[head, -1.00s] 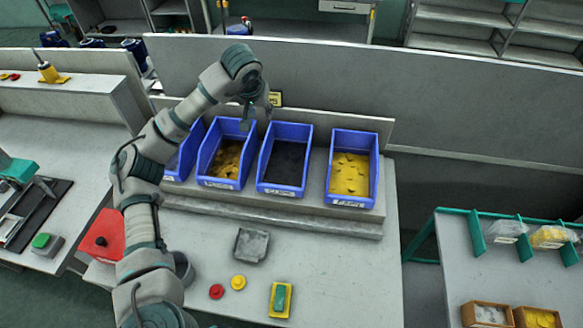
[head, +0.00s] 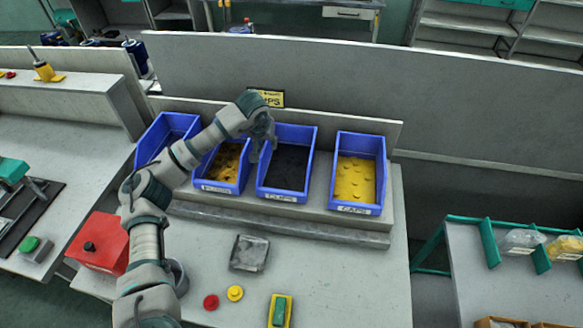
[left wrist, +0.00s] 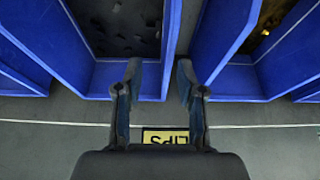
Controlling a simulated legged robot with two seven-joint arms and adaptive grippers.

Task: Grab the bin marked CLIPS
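The blue bin labelled CLIPS (head: 287,157) is third from the left on the raised ledge and holds dark pieces. It also shows in the left wrist view (left wrist: 85,72), which looks at it from the back. My left gripper (head: 263,148) is at its rear left corner, close to the side wall. My right gripper is not in view.
A blue bin of golden pieces (head: 223,165) stands close on the left, and a bin labelled CAPS (head: 356,172) on the right. A yellow sign (head: 270,97) is behind the CLIPS bin. A grey partition (head: 450,110) rises behind the ledge.

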